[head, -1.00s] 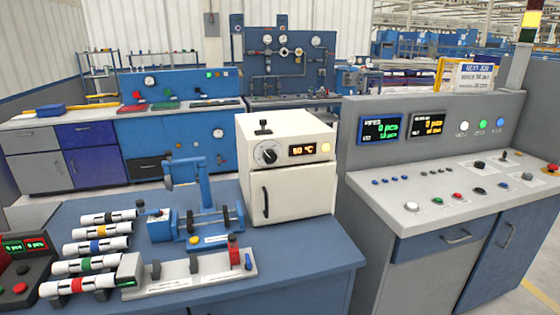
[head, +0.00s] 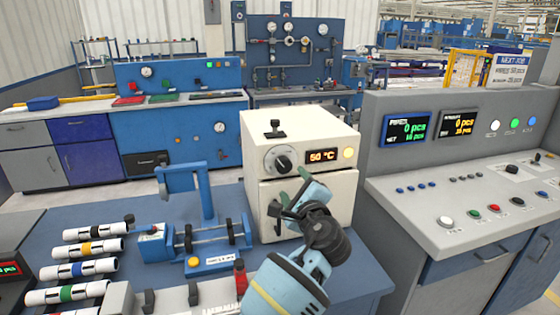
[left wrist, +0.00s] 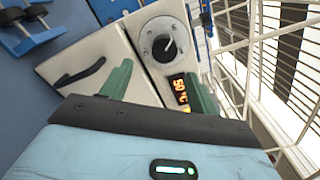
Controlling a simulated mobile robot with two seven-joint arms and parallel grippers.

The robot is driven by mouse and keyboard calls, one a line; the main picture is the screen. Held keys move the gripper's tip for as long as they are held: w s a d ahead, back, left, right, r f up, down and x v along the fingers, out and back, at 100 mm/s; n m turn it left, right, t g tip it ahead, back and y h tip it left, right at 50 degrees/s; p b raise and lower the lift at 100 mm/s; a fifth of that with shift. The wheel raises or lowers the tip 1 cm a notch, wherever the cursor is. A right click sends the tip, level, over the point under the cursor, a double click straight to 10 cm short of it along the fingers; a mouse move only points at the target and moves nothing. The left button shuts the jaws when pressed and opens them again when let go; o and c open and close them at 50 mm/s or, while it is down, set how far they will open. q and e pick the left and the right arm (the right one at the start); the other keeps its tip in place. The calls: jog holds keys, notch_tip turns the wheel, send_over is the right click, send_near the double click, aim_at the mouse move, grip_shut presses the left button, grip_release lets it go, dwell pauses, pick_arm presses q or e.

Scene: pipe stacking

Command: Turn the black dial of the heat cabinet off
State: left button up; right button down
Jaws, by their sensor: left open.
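The white heat cabinet (head: 338,150) stands on the blue bench. Its black dial (head: 283,163) sits on the upper front, left of an orange display (head: 323,156) reading 50 °C. The dial also shows in the left wrist view (left wrist: 165,47), ahead of the fingers, with its pointer turned to the upper right in that view. My left gripper (head: 288,189) is open and empty, in front of the cabinet and just below the dial, not touching it. Its green fingers show in the left wrist view (left wrist: 158,88). My right gripper is not in view.
A black lever (head: 275,128) stands on the cabinet top. A grey control console (head: 450,190) stands close on the right.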

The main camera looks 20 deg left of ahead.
aim_at(285, 168)
pick_arm(q)
jog(key=x, duration=0.8)
jog(key=shift+w+r+b, duration=0.15)
jog(key=shift+r+b, duration=0.15)
jog(key=shift+r, duration=0.1)
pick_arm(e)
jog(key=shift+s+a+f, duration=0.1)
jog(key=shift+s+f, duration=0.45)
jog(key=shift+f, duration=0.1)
pick_arm(q)
jog(key=shift+c, duration=0.4)
jog(key=c, duration=0.9)
